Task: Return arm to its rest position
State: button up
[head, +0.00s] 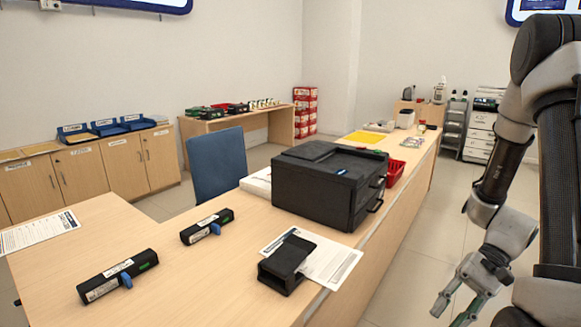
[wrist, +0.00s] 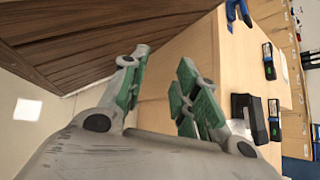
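My arm stands at the right of the head view, bent, with my gripper (head: 456,310) hanging low beside the counter's right side, over the floor. In the wrist view my gripper (wrist: 162,82) shows its two green-padded fingers apart, with nothing between them. The fingers are clear of the counter (head: 190,285) in the head view. The wrist view is turned on its side and shows the counter (wrist: 205,50) beyond the fingers.
A blue chair (head: 217,163) stands behind. Floor (head: 425,240) right of the counter is clear.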

notch_tip(320, 180, up, 24)
jog(key=s+d+n+t+h, duration=0.3)
jog(key=n+t+h, duration=0.4)
jog(key=t+h, duration=0.2)
jog(key=shift+r, duration=0.2)
